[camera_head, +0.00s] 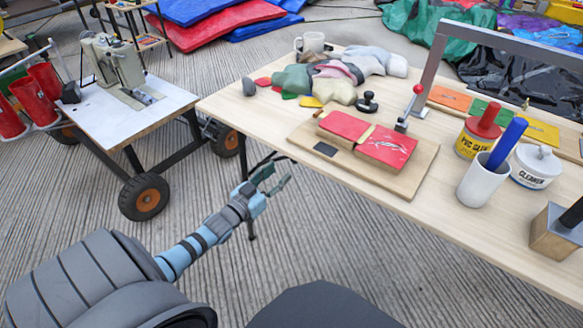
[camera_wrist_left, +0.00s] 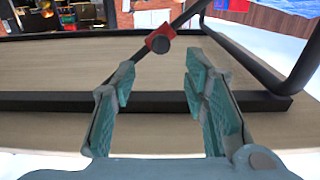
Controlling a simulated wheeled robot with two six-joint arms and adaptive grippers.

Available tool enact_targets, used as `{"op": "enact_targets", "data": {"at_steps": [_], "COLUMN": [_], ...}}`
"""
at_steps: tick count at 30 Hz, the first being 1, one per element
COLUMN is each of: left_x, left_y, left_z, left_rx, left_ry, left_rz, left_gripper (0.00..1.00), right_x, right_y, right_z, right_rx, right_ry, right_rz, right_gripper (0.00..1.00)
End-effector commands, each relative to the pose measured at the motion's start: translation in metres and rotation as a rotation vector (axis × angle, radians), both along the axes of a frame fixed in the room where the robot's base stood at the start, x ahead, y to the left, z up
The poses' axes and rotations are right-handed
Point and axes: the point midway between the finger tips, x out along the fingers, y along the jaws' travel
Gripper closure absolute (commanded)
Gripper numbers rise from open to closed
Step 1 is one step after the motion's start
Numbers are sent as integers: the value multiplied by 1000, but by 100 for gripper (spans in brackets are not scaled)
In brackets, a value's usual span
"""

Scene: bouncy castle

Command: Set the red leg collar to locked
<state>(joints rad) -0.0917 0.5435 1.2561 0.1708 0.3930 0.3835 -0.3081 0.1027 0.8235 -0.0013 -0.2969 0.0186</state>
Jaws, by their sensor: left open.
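The red leg collar (camera_wrist_left: 157,41) shows in the left wrist view, around a slanting black leg tube (camera_wrist_left: 186,18) under the table. A round dark knob (camera_wrist_left: 160,45) faces the camera on it. The collar is hidden in the head view. My left gripper (camera_head: 281,174) is open and empty beside the near left edge of the wooden table (camera_head: 255,112), below its top. In the left wrist view its fingers (camera_wrist_left: 160,66) are apart, with the collar beyond and between their tips, not touched. My right gripper is not in view.
A black crossbar (camera_wrist_left: 150,102) runs behind the fingers, and another black tube (camera_wrist_left: 306,55) stands at the right. The tabletop holds red pads (camera_head: 388,146) on a board, cloths and pots. A wheeled cart (camera_head: 130,115) stands left. Bare floor lies between.

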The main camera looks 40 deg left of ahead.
Motion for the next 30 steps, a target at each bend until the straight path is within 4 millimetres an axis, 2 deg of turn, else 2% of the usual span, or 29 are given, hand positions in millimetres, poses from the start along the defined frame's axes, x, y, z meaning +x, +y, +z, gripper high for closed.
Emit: {"op": "enact_targets", "data": {"at_steps": [1, 3, 9, 12, 19, 27, 30], "left_x": [15, 35, 69, 76, 76, 76, 76], "left_y": [0, 1, 2, 2, 2, 3, 3], "left_z": [-7, -7, -4, -2, -2, -2, -2], "left_rx": [0, 0, 0, -1, 0, 0, -1], "left_ry": [-5, -3, 0, 2, 4, 4, 4], "left_rz": [1, 3, 5, 4, 4, 4, 4], "left_gripper": [59, 59, 59, 59, 59, 100, 100], "right_x": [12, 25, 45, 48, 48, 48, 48], "right_y": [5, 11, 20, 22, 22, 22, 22], "right_z": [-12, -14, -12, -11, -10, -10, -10], "right_rx": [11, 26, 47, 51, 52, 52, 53], "right_ry": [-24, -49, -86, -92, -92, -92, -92], "right_rz": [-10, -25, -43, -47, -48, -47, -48], "right_gripper": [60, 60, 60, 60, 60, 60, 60]}}
